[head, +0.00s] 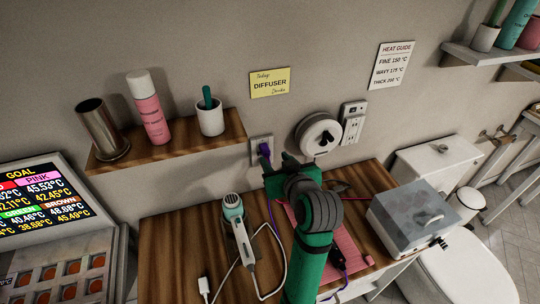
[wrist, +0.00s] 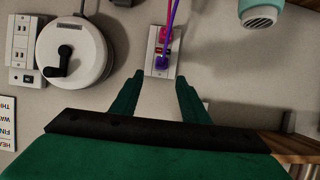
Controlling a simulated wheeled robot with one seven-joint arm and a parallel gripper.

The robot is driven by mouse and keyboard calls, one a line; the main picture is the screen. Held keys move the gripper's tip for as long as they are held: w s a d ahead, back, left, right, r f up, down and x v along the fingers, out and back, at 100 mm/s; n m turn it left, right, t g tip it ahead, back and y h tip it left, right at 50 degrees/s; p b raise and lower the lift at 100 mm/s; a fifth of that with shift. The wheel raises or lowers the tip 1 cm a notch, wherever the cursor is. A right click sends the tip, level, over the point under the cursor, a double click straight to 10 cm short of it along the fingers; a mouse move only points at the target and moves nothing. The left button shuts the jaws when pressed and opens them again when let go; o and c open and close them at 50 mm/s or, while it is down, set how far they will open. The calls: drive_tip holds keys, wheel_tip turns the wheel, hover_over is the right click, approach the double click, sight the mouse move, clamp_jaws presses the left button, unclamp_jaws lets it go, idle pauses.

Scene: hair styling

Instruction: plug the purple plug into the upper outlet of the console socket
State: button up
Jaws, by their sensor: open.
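The purple plug (head: 264,149) is at the console socket (head: 254,142), a white wall plate below the shelf's right end. In the wrist view, which is upside down, the purple plug (wrist: 162,61) sits at the upper outlet of the plate (wrist: 151,62), with its purple cord hanging past a red plug (wrist: 164,33) at the lower outlet. The purple plug appears seated, though its contact face is hidden. My gripper (head: 278,162) is open and empty, close in front of the plate. In the wrist view its two fingers (wrist: 158,84) are apart, with the plug beyond their tips.
A cord reel (head: 318,135) and another outlet panel (head: 354,122) are on the wall to the right. A wooden shelf (head: 165,147) juts out at left. A white and teal hair dryer (head: 237,222) and a lidded clear box (head: 411,216) are on the counter.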

drive_tip(key=shift+v, duration=1.25)
drive_tip(key=shift+a, duration=0.15)
drive_tip(key=shift+w, duration=0.1)
